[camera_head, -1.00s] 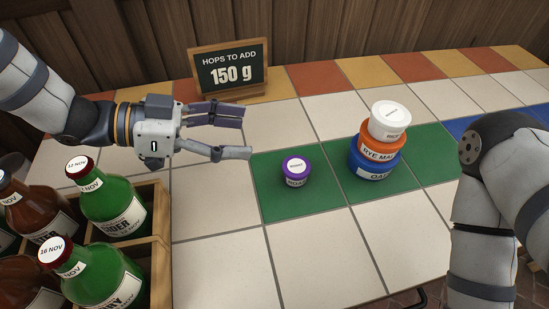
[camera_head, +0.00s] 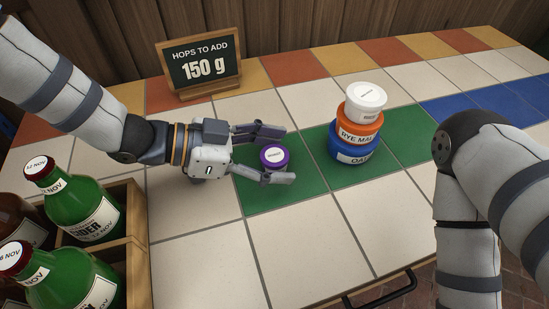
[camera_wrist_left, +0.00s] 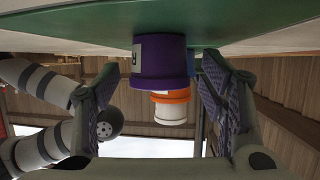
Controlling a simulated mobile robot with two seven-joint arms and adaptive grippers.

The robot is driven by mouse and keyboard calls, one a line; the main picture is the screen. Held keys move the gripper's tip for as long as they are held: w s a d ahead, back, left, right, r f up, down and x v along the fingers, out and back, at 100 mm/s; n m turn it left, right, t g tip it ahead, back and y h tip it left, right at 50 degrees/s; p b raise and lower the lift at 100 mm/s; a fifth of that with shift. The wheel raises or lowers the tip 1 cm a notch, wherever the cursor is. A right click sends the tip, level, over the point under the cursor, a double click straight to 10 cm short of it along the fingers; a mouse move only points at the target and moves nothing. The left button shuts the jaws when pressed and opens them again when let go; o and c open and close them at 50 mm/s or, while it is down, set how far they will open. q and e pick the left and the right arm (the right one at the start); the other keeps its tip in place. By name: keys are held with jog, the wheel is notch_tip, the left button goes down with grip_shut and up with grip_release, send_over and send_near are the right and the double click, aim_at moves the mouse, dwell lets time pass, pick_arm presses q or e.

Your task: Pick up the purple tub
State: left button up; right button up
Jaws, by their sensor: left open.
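The purple tub (camera_head: 273,158) is small, with a white label on its lid, and stands upright on the green tiles. My left gripper (camera_head: 276,154) is open, its two fingers reaching to either side of the tub in the head view. In the left wrist view the purple tub (camera_wrist_left: 160,62) shows between the open fingers (camera_wrist_left: 158,92), with a gap to each finger. The lower part of the tub is partly hidden by the near finger in the head view. My right arm is at the right edge of the head view; its gripper is out of frame.
A stack of a blue tub (camera_head: 350,154), an orange tub (camera_head: 361,122) and a white tub (camera_head: 366,100) stands to the right. A crate of bottles (camera_head: 137,262) is at the lower left. A chalkboard sign (camera_head: 201,63) reading 150 g stands behind. The front tiles are clear.

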pick_arm(q)
jog(key=c, duration=1.3)
jog(key=shift+r, duration=0.1)
